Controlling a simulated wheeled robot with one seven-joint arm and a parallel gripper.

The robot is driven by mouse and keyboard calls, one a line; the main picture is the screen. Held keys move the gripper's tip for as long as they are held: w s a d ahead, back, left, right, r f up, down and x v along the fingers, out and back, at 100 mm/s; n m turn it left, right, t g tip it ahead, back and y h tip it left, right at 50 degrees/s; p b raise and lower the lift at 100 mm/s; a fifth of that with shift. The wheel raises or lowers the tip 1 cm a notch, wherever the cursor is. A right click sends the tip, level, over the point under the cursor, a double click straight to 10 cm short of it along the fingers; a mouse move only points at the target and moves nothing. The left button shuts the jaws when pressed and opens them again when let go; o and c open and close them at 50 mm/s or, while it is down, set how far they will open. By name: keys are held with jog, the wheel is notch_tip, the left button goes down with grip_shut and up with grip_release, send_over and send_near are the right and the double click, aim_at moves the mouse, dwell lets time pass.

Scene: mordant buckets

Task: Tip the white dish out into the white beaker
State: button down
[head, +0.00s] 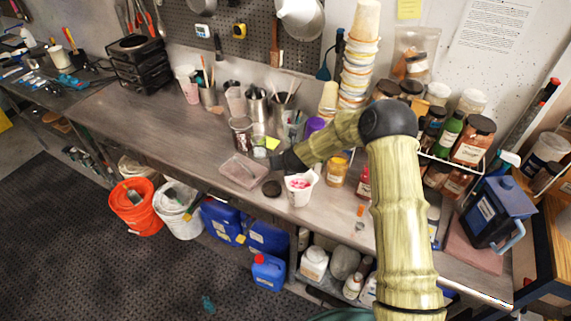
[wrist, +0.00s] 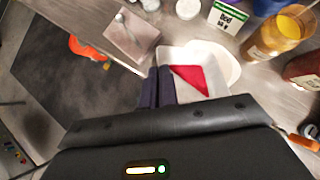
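The white dish (wrist: 214,82) shows in the wrist view as a pale shape with a red wedge of contents inside. My gripper (wrist: 159,86) has its dark fingers close together at the dish's left edge, apparently shut on its wall. The white beaker (wrist: 229,62) shows behind and beside the dish, partly hidden by it. In the head view my gripper (head: 287,160) reaches in from the right, just behind the white beaker (head: 299,197). The dish (head: 301,182) with pink-red contents is over the beaker's mouth. Whether they touch, I cannot tell.
A jar of yellow powder (head: 337,170) stands close on the right. Tall stacked cups (head: 358,65) stand behind. The bench front edge is close to the beaker.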

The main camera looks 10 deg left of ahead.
jog(key=shift+s+r+t+h, duration=0.4)
jog(key=shift+s+r, duration=0.1)
jog(key=shift+r, duration=0.05)
jog(key=shift+f, duration=0.1)
jog(key=shift+s+a+f+n+t+h+b, duration=0.25)
jog(key=shift+f+t+b, duration=0.55)
jog(key=shift+b, duration=0.65)
jog(key=shift+s+a+f+n+t+h+b, duration=0.1)
jog(key=shift+s+f+n+t+h+b, duration=0.2)
jog(key=shift+f+t+b, duration=0.85)
jog(key=shift+s+a+f+n+t+h+b, duration=0.1)
jog(key=shift+f+n+t+h+b, duration=0.4)
jog(key=shift+b, duration=1.3)
jog(key=shift+r, duration=0.25)
